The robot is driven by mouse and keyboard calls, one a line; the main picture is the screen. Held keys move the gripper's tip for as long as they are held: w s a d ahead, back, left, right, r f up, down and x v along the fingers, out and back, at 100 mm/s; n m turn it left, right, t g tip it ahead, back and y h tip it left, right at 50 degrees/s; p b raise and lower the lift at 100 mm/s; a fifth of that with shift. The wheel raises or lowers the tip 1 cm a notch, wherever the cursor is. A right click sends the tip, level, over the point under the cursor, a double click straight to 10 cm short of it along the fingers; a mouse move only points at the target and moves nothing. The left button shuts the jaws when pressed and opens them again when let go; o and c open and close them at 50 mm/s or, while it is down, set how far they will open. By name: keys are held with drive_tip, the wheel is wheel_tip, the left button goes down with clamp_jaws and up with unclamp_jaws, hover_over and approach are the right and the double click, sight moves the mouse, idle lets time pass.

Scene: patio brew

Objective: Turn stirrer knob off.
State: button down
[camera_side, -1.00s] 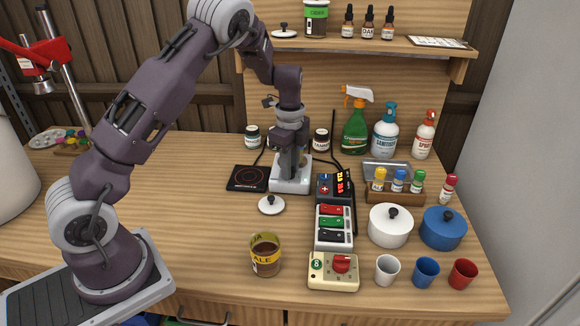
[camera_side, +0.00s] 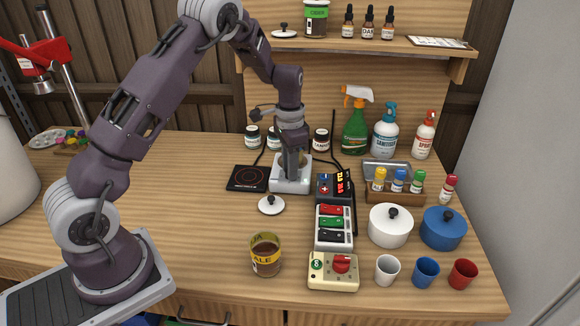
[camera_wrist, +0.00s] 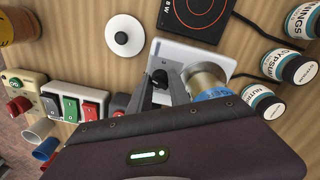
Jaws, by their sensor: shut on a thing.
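The white stirrer (camera_side: 278,185) stands behind the small lid in the side view. It also shows in the wrist view (camera_wrist: 180,52), where its black knob (camera_wrist: 158,77) sits on its face. My gripper (camera_wrist: 158,84) has its two grey fingers on either side of the knob, shut on it. In the side view my gripper (camera_side: 291,176) points down at the stirrer and hides the knob. A glass vessel with a blue label (camera_wrist: 212,88) stands on the stirrer, close beside one finger. The knob's pointer direction is too small to tell.
A black hot plate (camera_side: 247,178) lies left of the stirrer. A black control box (camera_side: 326,188), a switch strip (camera_side: 334,245) and a cream box with a red knob (camera_side: 333,284) line up to the right. A white lid (camera_side: 270,208) lies in front.

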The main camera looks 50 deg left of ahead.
drive_tip(key=n, duration=0.4)
drive_tip(key=shift+n, duration=0.3)
drive_tip(key=n, duration=0.5)
drive_tip(key=shift+n, duration=0.3)
drive_tip(key=n, duration=2.4)
drive_tip(key=shift+w, duration=0.1)
drive_tip(key=shift+n, duration=2.4)
